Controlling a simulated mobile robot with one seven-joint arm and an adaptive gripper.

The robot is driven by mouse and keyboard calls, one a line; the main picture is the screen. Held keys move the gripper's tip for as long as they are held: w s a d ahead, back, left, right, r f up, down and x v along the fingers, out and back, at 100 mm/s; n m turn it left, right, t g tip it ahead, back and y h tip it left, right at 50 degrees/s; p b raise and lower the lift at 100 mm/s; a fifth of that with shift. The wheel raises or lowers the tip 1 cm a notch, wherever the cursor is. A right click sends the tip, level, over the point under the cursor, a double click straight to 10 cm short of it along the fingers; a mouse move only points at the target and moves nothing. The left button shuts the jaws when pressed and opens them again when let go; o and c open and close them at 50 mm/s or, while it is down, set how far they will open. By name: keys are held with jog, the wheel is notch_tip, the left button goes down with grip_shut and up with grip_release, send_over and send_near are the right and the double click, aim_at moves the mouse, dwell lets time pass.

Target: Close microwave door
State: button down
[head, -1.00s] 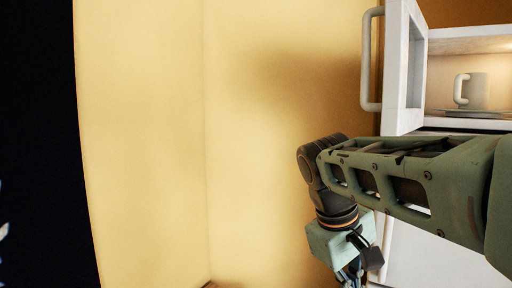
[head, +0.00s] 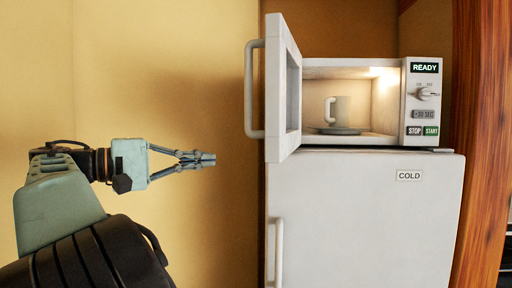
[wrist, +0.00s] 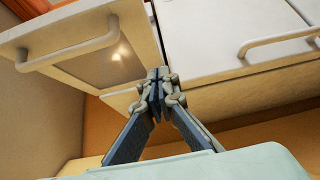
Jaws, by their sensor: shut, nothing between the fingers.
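A white microwave (head: 422,100) stands on top of a white fridge, its lit inside facing me. Its door (head: 283,90) is swung open at the left, with a vertical bar handle (head: 250,90) on its outer side. A white mug (head: 337,109) on a plate (head: 335,131) sits inside. My gripper (head: 210,159) is shut and empty, left of the door and slightly below the handle, apart from both. In the wrist view my gripper (wrist: 158,75) is also shut, with the open door (wrist: 95,50) at upper left.
The white fridge (head: 365,215) labelled COLD carries the microwave; its handle (head: 279,250) is at its left edge. A bare yellow wall (head: 170,70) is behind my arm. A wooden panel (head: 475,150) stands to the right. The space between my gripper and the door is free.

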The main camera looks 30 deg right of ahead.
jog(key=s+d+p, duration=0.1)
jog(key=s+d, duration=0.1)
jog(key=d, duration=1)
jog(key=shift+s+d+r, duration=0.2)
jog(key=shift+s+r, duration=0.1)
